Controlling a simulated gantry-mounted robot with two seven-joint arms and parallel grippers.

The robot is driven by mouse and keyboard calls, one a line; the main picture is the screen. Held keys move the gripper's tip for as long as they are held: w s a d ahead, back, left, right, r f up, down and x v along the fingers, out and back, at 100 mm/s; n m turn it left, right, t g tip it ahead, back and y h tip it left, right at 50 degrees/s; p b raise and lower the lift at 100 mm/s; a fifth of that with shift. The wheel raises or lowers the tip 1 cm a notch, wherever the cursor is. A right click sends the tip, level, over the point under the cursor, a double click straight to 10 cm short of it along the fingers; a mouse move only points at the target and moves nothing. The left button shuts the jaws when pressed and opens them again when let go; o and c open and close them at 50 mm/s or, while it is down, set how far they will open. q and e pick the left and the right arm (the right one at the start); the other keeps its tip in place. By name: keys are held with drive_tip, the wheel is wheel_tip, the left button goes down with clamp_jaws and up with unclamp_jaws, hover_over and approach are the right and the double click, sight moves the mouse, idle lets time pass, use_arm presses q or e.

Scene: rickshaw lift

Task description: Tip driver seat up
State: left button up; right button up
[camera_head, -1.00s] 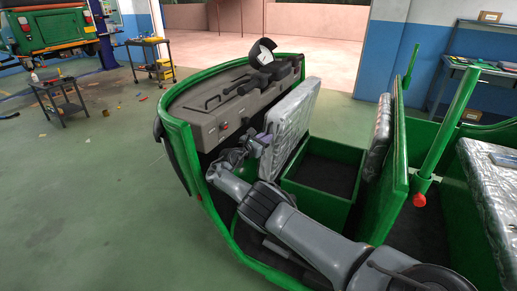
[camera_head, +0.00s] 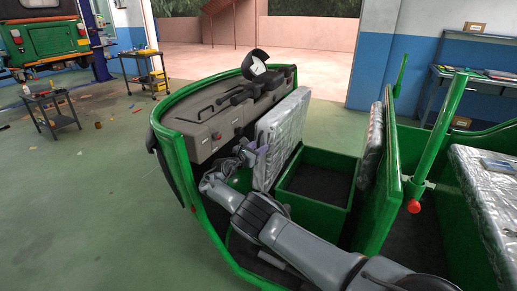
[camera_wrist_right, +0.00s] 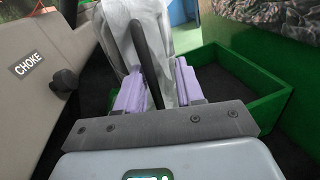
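The driver seat (camera_head: 281,138), a cushion in clear wrinkled plastic, stands tipped up on edge at the front of its open green seat box (camera_head: 312,208). My right gripper (camera_head: 251,152) is at the seat's near side edge. In the right wrist view its two purple fingers (camera_wrist_right: 160,86) are apart, with the seat's edge and a thin dark strip between them. Gaps show beside the strip, so the fingers do not look closed on it. The seat (camera_wrist_right: 145,25) also shows beyond the fingers. My left gripper is out of view.
The grey dashboard (camera_head: 205,131) is close in front of the seat. A green partition with a padded backrest (camera_head: 374,140) rises behind the box. A wrapped rear seat (camera_head: 483,195) is at the right. Open floor lies at the left, with a small cart (camera_head: 50,112).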

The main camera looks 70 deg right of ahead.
drive_tip(key=shift+w+a+r+p, duration=0.15)
drive_tip(key=shift+a+p, duration=0.15)
drive_tip(key=shift+p, duration=0.1)
drive_tip(key=p+v, duration=0.5)
drive_tip(key=v, duration=0.5)
